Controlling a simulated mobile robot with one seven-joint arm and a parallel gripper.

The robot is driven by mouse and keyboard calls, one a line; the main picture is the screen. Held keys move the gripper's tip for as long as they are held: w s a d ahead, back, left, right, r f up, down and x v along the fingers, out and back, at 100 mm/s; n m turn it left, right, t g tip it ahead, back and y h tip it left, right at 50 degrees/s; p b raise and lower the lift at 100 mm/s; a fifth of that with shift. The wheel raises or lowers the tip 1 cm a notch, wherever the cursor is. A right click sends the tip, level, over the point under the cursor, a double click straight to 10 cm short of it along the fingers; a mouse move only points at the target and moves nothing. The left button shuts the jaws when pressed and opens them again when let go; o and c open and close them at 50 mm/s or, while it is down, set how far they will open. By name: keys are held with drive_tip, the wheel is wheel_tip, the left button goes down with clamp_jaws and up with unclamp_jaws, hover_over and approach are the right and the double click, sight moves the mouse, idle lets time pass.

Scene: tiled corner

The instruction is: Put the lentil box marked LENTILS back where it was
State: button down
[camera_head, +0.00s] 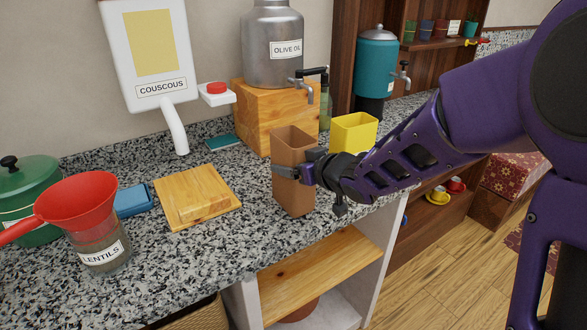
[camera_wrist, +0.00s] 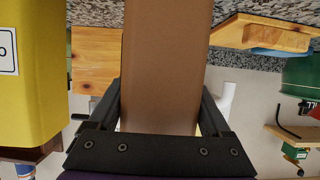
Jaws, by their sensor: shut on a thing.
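My gripper (camera_head: 297,168) is shut on a brown open-topped box (camera_head: 293,198) near the front edge of the counter. No writing shows on its visible faces, so I cannot tell whether it is the lentil box. I cannot tell whether its base touches the counter. In the wrist view the brown box (camera_wrist: 165,60) stands between the two fingers (camera_wrist: 162,105). The word LENTILS shows on a clear jar (camera_head: 105,262) at the front left, with a red funnel (camera_head: 80,200) in its mouth.
A yellow box (camera_head: 354,133) stands close behind my gripper. A wooden board (camera_head: 197,197) and blue box (camera_head: 133,201) lie left. A wooden block (camera_head: 265,118) bears the OLIVE OIL tank (camera_head: 273,45). A COUSCOUS dispenser (camera_head: 150,55) hangs above; a green pot (camera_head: 30,180) stands far left.

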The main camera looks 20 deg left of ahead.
drive_tip(key=shift+r, duration=0.1)
unclamp_jaws()
drive_tip(key=p+v, duration=0.3)
drive_tip(key=v, duration=0.9)
